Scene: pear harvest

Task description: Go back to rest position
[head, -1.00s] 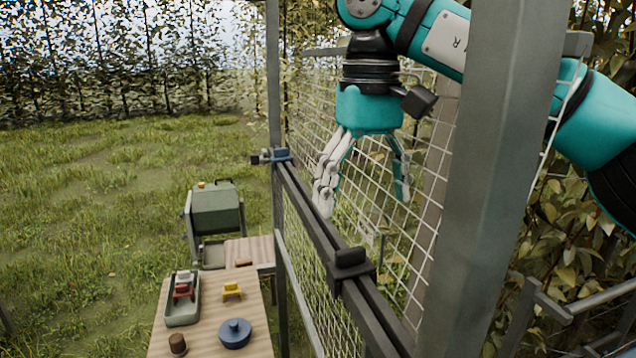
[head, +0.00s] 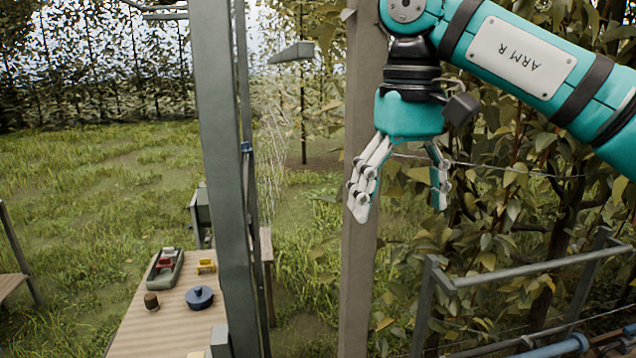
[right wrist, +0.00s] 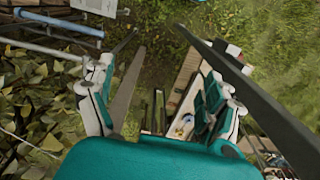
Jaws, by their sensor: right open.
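My right gripper (head: 400,195) hangs from the teal right arm in the upper right of the head view, fingers pointing down. It is open and empty, with a clear gap between its fingers. In the right wrist view the fingers of the gripper (right wrist: 160,105) stand apart with nothing between them; grass and a bench lie below. My left gripper is not in view.
A wooden bench (head: 150,325) at lower left holds a grey-green tray (head: 160,275), a yellow item (head: 206,265), a blue round pot (head: 199,297) and a brown cup (head: 151,302). Metal posts (head: 225,150) stand left of the gripper. Leafy branches and a metal rail (head: 540,265) are at right.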

